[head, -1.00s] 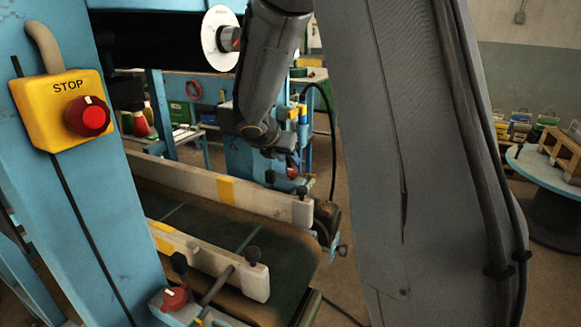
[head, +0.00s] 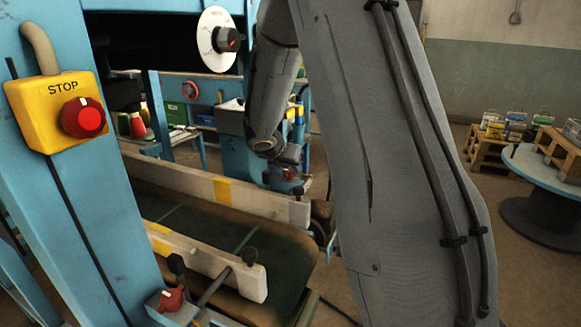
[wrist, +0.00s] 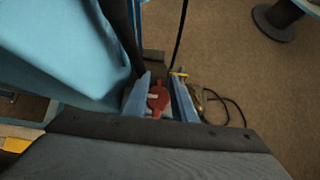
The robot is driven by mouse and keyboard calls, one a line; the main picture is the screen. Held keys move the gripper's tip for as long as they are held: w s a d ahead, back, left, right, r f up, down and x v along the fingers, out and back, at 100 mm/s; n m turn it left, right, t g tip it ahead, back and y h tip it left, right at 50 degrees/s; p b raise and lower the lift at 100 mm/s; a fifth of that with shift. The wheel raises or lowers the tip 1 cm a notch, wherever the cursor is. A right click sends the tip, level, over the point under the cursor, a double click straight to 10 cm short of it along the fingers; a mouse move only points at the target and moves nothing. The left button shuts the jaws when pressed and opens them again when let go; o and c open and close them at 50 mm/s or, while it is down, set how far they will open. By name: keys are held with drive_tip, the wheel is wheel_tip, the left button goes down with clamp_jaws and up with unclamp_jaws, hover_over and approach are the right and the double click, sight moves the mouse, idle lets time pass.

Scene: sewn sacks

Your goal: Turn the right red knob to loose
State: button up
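The right red knob (head: 290,173) sits low on the far side of the conveyor, small and partly covered by my gripper (head: 289,155) in the head view. In the wrist view the red knob (wrist: 157,100) shows with a pale mark on it, between two blue-grey finger-like parts of my gripper (wrist: 161,96). The fingers stand apart, with a gap visible beside the knob. I cannot tell whether either finger touches it. The left red knob (head: 171,299) is on a blue bracket at the near side of the conveyor.
A blue post with a yellow STOP box (head: 55,112) stands at left. A white dial (head: 217,40) is close beside my arm. Pale guide rails (head: 180,185) flank the green conveyor belt (head: 200,222). A dark cable (wrist: 181,35) hangs near the knob.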

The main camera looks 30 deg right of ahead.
clamp_jaws()
drive_tip(key=shift+f, duration=0.1)
